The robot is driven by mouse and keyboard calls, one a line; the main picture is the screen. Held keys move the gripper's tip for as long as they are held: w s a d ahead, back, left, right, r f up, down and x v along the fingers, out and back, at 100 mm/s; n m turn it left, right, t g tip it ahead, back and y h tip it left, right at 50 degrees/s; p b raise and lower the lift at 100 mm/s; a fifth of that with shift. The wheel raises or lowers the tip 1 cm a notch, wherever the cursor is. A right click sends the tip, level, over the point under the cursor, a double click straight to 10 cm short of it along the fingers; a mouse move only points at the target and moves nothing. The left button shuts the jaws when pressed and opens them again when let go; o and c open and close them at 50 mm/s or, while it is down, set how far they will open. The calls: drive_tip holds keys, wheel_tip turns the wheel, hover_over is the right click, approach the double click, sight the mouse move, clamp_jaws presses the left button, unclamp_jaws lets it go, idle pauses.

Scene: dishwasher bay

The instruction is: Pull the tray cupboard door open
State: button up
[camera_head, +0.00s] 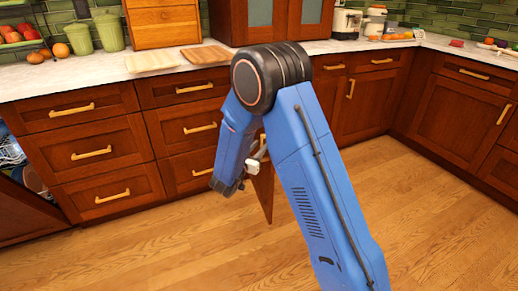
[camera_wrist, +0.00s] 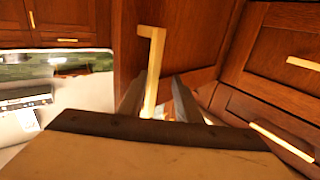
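The tray cupboard door (camera_head: 266,190) is a dark red-brown wooden panel. In the head view it shows as a narrow strip standing out from the cabinet front, partly hidden by my arm, so it is at least partly open. In the wrist view the door (camera_wrist: 190,35) fills the upper middle, with its brass bar handle (camera_wrist: 153,55) running down between my fingers. My gripper (camera_wrist: 158,90) has its two dark fingers apart, one on each side of the handle. A gap shows between the handle and the right finger; contact on the left is unclear. The head view mostly hides my fingertips.
Closed drawers with brass handles (camera_head: 91,154) line the left. Cabinets (camera_head: 455,115) continue around the right corner. Boards (camera_head: 152,62) lie on the pale counter (camera_head: 75,80). An opening with blue racks (camera_head: 10,150) is at the far left. The wooden floor (camera_head: 400,220) is clear.

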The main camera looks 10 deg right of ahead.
drive_tip(key=shift+s+d, duration=0.1)
drive_tip(key=shift+s, duration=0.1)
idle(0.5)
drive_tip(key=v, duration=1.7)
drive_tip(key=shift+a, duration=0.25)
